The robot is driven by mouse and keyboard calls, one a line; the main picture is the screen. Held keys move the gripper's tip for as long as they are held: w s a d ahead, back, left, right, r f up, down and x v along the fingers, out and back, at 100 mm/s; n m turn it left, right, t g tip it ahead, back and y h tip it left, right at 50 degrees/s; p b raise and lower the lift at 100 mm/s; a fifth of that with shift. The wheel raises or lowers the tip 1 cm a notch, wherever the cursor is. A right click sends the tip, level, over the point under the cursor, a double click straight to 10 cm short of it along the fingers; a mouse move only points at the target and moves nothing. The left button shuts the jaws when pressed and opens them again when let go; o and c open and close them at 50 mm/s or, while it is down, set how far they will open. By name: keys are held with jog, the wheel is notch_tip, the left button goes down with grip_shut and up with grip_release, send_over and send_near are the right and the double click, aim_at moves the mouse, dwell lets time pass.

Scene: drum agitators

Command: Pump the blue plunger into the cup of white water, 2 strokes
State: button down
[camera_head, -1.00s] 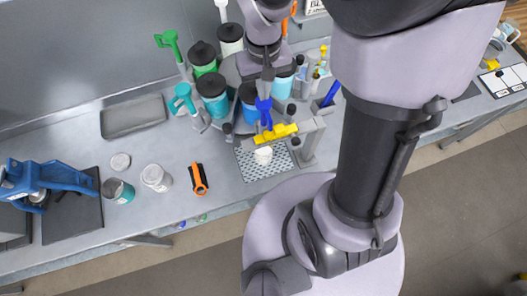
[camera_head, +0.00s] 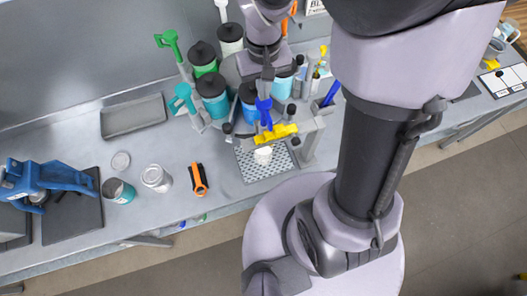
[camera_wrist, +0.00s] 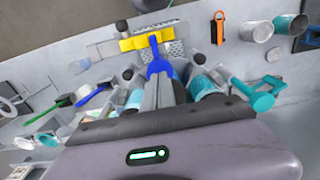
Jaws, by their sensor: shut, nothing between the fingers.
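The blue plunger (camera_head: 264,110) stands at the front of the dispenser cluster, beside a yellow bar (camera_head: 275,134). The blue plunger also shows in the wrist view (camera_wrist: 158,66), with the yellow bar (camera_wrist: 146,41) beyond it. A small white cup (camera_head: 263,155) sits on the perforated drip tray (camera_head: 252,172), below the bar; its contents are too small to make out. My gripper (camera_head: 266,88) is shut and empty, with its fingertips right at the blue plunger. In the wrist view my gripper (camera_wrist: 164,84) partly covers the plunger, so I cannot tell whether they touch.
Dark-lidded jars, including a teal jar (camera_head: 213,95) and a green jar (camera_head: 204,60), crowd around the gripper. An orange-and-black tool (camera_head: 199,180), a steel can (camera_head: 156,178) and a grey tray (camera_head: 133,116) lie to the left. Bare counter lies between them.

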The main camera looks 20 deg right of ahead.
jog(key=shift+f, duration=0.1)
jog(key=shift+f+b, duration=2.05)
jog(key=shift+f, duration=0.1)
jog(key=shift+r+p, duration=1.8)
jog(key=shift+r, duration=0.45)
jog(key=shift+f+b, duration=2.05)
jog(key=shift+f, duration=0.3)
jog(key=shift+r, duration=0.1)
jog(key=shift+r+p, duration=1.9)
jog(key=shift+r, duration=0.4)
